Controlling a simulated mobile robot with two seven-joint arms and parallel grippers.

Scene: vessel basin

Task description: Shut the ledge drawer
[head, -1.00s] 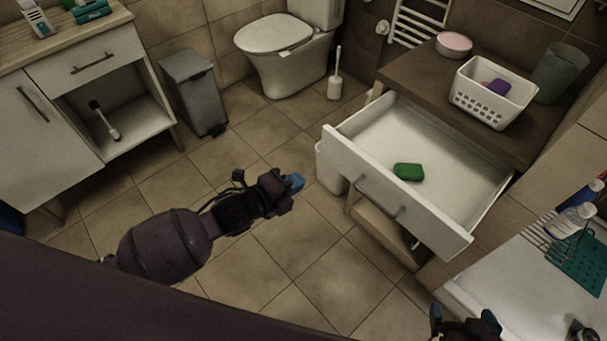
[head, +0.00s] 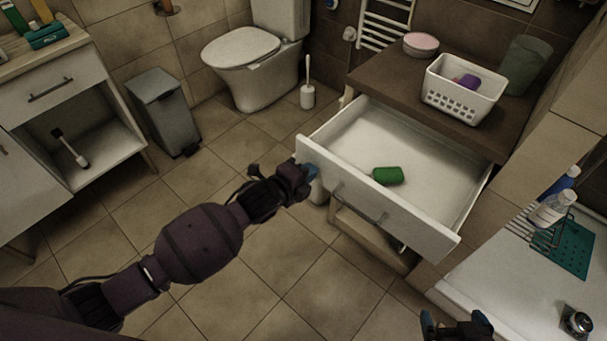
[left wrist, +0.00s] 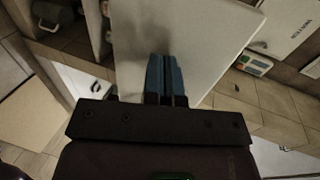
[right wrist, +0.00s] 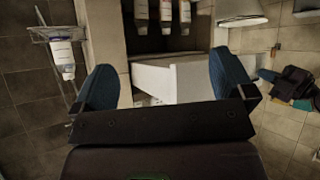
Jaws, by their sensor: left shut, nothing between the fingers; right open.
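The ledge drawer (head: 385,205) is pulled out from under the brown ledge (head: 395,85), with a green block-like item (head: 387,175) inside. Its white front carries a grey bar handle (head: 358,205). My left gripper (head: 309,171) is shut and empty, its blue tips at the left end of the drawer front. In the left wrist view the shut fingers (left wrist: 165,78) lie over a pale panel (left wrist: 205,40); I cannot tell whether they touch it. My right gripper (head: 456,323) is open and empty, low at the bottom edge. The right wrist view shows a white drawer-like box (right wrist: 178,80) beyond its fingers.
A white basket (head: 462,95) and a pink round container (head: 421,45) stand on the ledge. A white basin-like surface (head: 490,275) with bottles (head: 552,208) lies at the right. A toilet (head: 250,65) and grey bin (head: 165,115) stand at the back left. Floor around my left arm is clear.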

